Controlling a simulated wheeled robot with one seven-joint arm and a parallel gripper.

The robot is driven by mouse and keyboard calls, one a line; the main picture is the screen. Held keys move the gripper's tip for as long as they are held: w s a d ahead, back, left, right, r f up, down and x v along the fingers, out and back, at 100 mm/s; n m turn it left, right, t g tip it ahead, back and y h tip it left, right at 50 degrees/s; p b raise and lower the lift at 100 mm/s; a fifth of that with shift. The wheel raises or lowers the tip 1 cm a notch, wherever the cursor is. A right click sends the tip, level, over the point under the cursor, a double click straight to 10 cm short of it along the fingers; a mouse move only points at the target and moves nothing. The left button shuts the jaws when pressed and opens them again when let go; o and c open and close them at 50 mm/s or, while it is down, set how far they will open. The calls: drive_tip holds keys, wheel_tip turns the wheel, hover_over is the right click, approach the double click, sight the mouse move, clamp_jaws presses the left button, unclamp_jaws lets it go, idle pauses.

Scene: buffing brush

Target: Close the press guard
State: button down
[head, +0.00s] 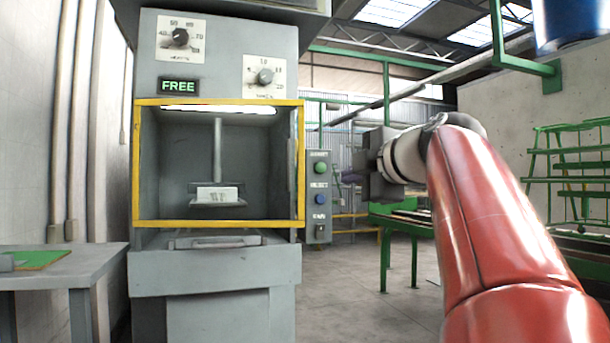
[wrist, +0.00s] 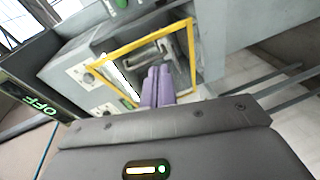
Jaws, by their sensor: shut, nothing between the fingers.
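The grey press (head: 215,70) stands left of centre in the head view. A yellow frame (head: 218,224) borders its work opening, and the inside shows through it. A grey panel with a bar handle (head: 218,242) lies just below the frame. I cannot tell which part is the guard, or whether a clear pane fills the frame. The yellow frame also shows in the wrist view (wrist: 140,40), tilted. My gripper (wrist: 157,88) is shut and empty, its purple fingers pointing towards the framed opening.
A white block (head: 217,194) sits inside the press under a rod. The display (head: 178,86) reads FREE. A button box (head: 319,195) hangs at the press's right side. A grey side table (head: 60,262) stands left. Green racks (head: 575,185) stand right.

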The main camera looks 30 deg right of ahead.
drive_tip(key=s+a+r+n+t+y, duration=0.1)
drive_tip(key=s+a+r+n+y, duration=0.1)
drive_tip(key=a+r+n+y, duration=0.15)
drive_tip(key=d+p+x, duration=0.2)
drive_tip(key=p+x, duration=0.1)
drive_tip(key=x, duration=1)
drive_tip(key=shift+w+d+r, duration=0.25)
drive_tip(key=shift+w, duration=0.05)
drive_tip(key=shift+n+y, duration=0.35)
